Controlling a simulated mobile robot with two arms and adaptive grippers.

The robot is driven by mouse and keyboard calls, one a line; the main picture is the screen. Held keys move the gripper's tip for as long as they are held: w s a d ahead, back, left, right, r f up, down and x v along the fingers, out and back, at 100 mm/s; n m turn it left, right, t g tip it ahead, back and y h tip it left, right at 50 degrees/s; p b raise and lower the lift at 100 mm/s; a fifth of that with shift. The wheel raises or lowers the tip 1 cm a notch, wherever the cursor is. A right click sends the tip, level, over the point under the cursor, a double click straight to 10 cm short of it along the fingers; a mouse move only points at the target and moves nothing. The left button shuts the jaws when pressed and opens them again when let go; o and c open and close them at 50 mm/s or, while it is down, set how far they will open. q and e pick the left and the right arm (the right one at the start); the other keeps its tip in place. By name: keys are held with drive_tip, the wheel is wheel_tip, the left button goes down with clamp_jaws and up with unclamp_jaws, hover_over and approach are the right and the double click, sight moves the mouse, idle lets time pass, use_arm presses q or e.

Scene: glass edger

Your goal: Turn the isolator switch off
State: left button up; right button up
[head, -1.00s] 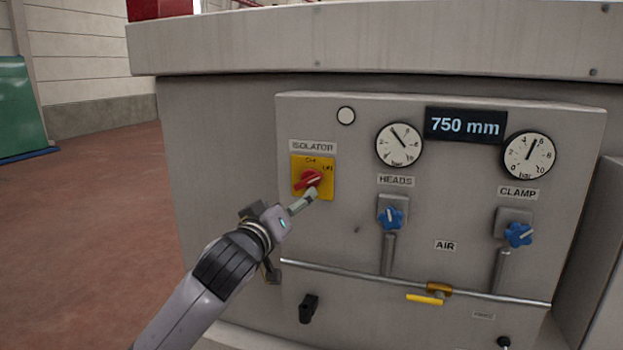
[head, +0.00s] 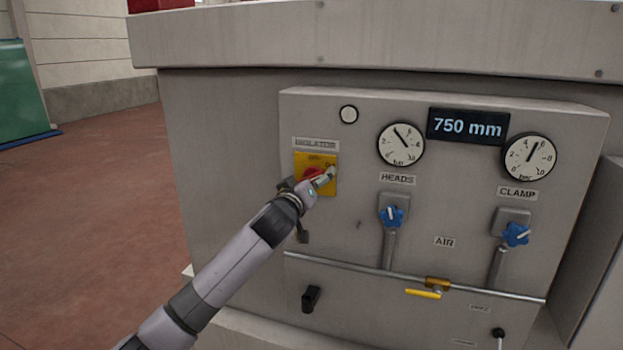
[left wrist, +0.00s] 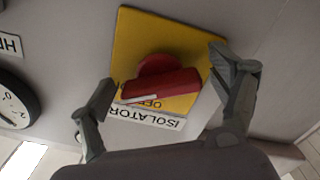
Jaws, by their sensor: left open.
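The isolator switch is a red rotary knob (head: 313,174) on a yellow plate (head: 327,159), under an ISOLATOR label on the grey machine panel. My left gripper (head: 318,179) is in front of the plate and hides part of the knob in the head view. In the left wrist view the red knob (left wrist: 160,84) lies between the two spread fingers of my left gripper (left wrist: 170,88), with the yellow plate (left wrist: 140,35) behind it. A white mark shows on the knob's handle. Contact between fingers and knob cannot be told. My right gripper is not in view.
To the right are two gauges (head: 401,144) (head: 529,157), two blue knobs (head: 391,216) (head: 516,234) and a yellow lever (head: 423,293) on a pipe. A black handle (head: 311,298) sticks out below. Floor at the left is clear.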

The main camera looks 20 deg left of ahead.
use_arm(q)
drive_tip(key=shift+c, duration=0.4)
drive_tip(key=c, duration=1.1)
